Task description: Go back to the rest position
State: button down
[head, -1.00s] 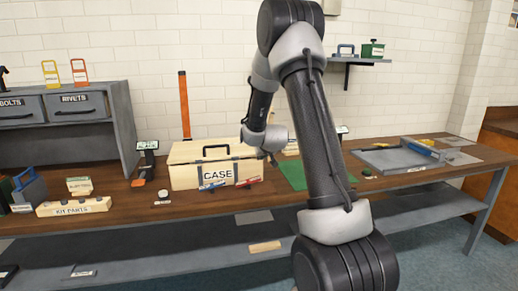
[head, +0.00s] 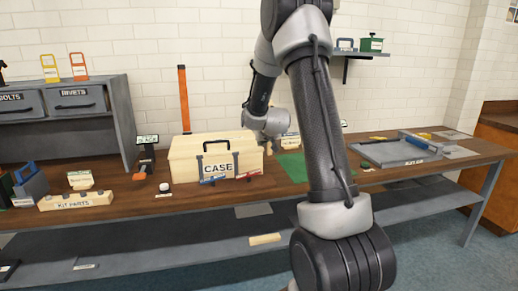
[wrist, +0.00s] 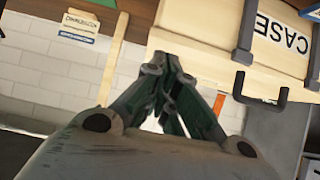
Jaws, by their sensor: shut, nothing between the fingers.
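My gripper shows in the wrist view (wrist: 166,72), with its dark green fingers drawn together and nothing between them. In the head view my wrist is above the right end of the wooden case; the fingertips are hard to make out there. The case (head: 186,165) is cream coloured and closed, with a dark handle and a CASE label on its front. In the wrist view the case (wrist: 190,30) fills the upper right, turned nearly upside down, beyond my fingers.
The bench (head: 330,178) carries a KIT PARTS block (head: 75,201) at left, a grey drawer unit (head: 60,103) behind it, a green mat (head: 293,167) and a grey tray (head: 395,153) at right. A wall shelf (head: 365,56) holds small items. A wooden piece (head: 265,239) lies on the lower shelf.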

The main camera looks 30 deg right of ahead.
jog(key=s+a+f+g+y, duration=0.1)
jog(key=s+a+f+g, duration=0.15)
jog(key=s+f, duration=0.4)
jog(key=s+a+f+g+y, duration=0.1)
jog(key=s+a+f+g, duration=0.2)
jog(key=s, duration=0.6)
jog(key=s+a+r+n, duration=0.1)
jog(key=s+a+r, duration=0.3)
jog(key=s+r, duration=0.3)
jog(key=s+a+r+n+y, duration=0.1)
jog(key=s+a+r, duration=0.3)
jog(key=s, duration=0.6)
jog(key=s+a+r+n, duration=0.1)
jog(key=s+a+r, duration=0.3)
jog(key=s+r, duration=0.5)
jog(key=shift+s+r+n+g, duration=0.25)
jog(key=shift+r+n+g, duration=0.05)
jog(key=shift+g, duration=0.05)
